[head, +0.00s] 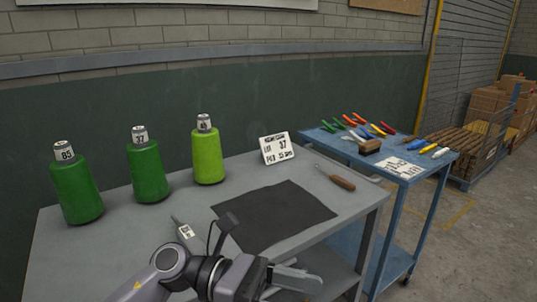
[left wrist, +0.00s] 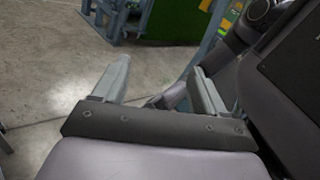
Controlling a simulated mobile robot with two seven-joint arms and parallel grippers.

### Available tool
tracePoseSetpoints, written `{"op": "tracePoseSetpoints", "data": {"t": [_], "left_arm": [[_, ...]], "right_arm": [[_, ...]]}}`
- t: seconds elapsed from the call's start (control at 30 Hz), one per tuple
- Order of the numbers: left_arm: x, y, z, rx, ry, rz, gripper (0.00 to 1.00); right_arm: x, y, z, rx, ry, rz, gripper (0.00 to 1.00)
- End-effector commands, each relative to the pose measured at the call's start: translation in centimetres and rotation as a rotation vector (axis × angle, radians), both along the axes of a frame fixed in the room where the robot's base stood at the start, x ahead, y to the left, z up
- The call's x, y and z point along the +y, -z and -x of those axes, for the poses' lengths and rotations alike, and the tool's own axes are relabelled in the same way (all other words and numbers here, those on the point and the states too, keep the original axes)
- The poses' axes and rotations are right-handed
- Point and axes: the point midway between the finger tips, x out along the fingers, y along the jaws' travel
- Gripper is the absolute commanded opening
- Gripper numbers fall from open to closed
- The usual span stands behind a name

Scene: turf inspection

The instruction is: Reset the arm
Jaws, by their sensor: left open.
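My left gripper (head: 292,282) is at the lower middle of the head view, over the front edge of the grey table. In the left wrist view its two fingers (left wrist: 160,90) stand apart with nothing between them, and the grey floor shows beyond. My left arm comes in from the bottom left of the head view. My right gripper is in neither view.
The grey table (head: 115,250) holds several green cones of yarn (head: 150,172), a dark mat (head: 275,215), a label card (head: 276,148), a small tagged tool (head: 185,232) and a wooden-handled tool (head: 338,180). A blue cart (head: 395,205) with several hand tools stands at right.

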Motion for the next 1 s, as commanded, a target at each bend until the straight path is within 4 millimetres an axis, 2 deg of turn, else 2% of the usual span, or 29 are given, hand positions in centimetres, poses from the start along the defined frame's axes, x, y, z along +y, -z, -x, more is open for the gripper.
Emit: {"op": "tracePoseSetpoints", "data": {"t": [0.03, 0.17, 0.27, 0.37, 0.47, 0.53, 0.67, 0.77, 0.8, 0.93, 0.97, 1.0], "left_arm": [[0.0, -0.3, -0.1, 0.136, -0.054, 0.078, 0.72], [1.2, -1.0, -1.7, 0.500, -0.200, 0.272, 0.72], [3.1, -0.2, -3.5, 0.791, -0.309, 0.412, 0.72], [5.7, 1.7, -5.2, 1.089, -0.414, 0.552, 0.72], [8.7, 5.0, -6.3, 1.388, -0.518, 0.690, 0.72], [11.1, 7.9, -6.6, 1.597, -0.588, 0.790, 0.72], [15.2, 14.1, -5.6, 1.966, -0.717, 0.975, 0.72], [18.1, 18.9, -3.6, 2.219, -0.807, 1.117, 0.72], [19.1, 20.8, -2.4, 2.316, -0.844, 1.174, 0.72], [21.9, 26.2, 1.9, 2.591, -0.951, 1.359, 0.72], [22.4, 27.2, 2.9, -2.637, 0.971, -1.396, 0.72], [22.9, 28.4, 4.2, -2.565, 0.947, -1.372, 0.72]], "right_arm": [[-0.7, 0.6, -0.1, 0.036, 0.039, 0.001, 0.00], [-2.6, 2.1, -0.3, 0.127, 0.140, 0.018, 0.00], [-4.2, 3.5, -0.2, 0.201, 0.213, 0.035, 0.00], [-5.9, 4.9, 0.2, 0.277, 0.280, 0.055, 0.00], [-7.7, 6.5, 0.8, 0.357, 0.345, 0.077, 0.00], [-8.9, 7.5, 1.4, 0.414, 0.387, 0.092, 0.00], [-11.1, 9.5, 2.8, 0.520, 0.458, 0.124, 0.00], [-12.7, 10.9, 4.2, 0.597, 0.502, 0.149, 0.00], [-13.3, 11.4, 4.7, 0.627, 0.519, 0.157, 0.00], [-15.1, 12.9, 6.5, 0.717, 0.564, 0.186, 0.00], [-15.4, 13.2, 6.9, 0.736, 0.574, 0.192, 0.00], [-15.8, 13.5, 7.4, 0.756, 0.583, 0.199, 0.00]]}}
